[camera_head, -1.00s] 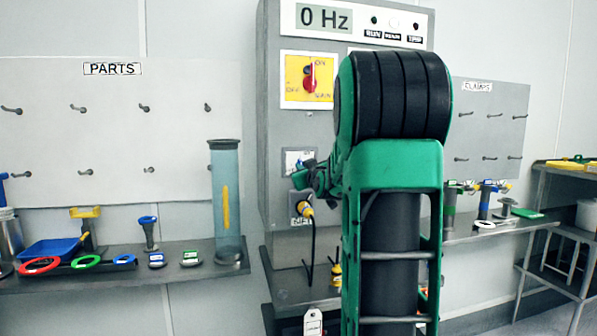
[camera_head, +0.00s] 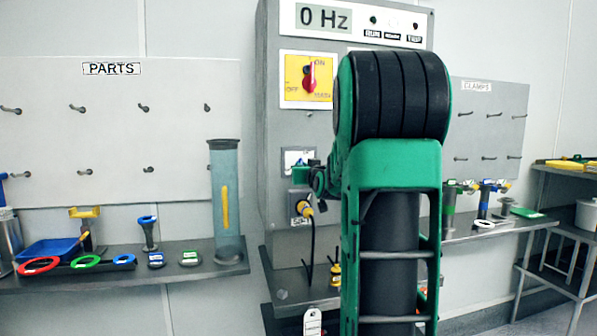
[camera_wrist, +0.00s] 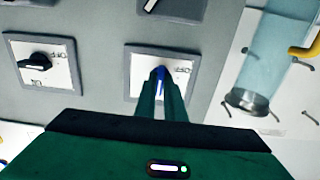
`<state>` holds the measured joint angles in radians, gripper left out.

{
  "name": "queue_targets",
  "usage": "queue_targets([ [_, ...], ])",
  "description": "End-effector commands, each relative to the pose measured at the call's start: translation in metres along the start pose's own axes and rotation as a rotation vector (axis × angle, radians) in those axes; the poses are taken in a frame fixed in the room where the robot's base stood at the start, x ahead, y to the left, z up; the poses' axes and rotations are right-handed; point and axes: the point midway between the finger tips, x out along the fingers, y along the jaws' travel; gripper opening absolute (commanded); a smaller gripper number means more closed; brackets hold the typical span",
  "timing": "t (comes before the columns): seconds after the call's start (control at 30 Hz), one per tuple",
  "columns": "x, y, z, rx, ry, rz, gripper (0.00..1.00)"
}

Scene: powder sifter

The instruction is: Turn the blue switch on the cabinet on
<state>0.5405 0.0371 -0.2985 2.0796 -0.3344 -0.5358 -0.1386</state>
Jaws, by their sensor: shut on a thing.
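The blue switch (camera_wrist: 158,72) sits on a white square plate (camera_wrist: 135,72) on the grey cabinet (camera_head: 285,225). In the wrist view my gripper (camera_wrist: 161,85) has its two narrow green fingers together around the blue switch knob, shut on it. The fingers hide much of the knob, and its white mark lies roughly up and down in that view. In the head view the switch plate (camera_head: 297,157) shows just above my gripper (camera_head: 302,175), while the knob is hidden. The cabinet display (camera_head: 323,18) reads 0 Hz.
A red main switch (camera_head: 309,78) on a yellow plate is above. A clear tube (camera_head: 226,200) stands on the left shelf.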

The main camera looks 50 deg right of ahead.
Motion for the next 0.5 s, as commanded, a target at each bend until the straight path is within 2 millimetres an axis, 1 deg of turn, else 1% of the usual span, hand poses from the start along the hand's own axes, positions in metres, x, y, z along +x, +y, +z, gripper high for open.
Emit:
queue_targets([
  [0.03,0.0003,-0.0051,0.0080,0.004,-0.016,-0.009,0.00],
  [0.1,0.0003,-0.0053,0.0080,0.004,-0.016,-0.009,0.00],
  [0.13,0.0003,-0.0054,0.0080,0.004,-0.016,-0.009,0.12],
  [0.17,0.0003,-0.0055,0.0081,0.004,-0.017,-0.010,0.19],
  [0.2,0.0003,-0.0054,0.0075,0.003,-0.016,-0.009,0.28],
  [0.5,-0.0005,-0.0024,0.0028,0.001,-0.006,-0.004,0.28],
])
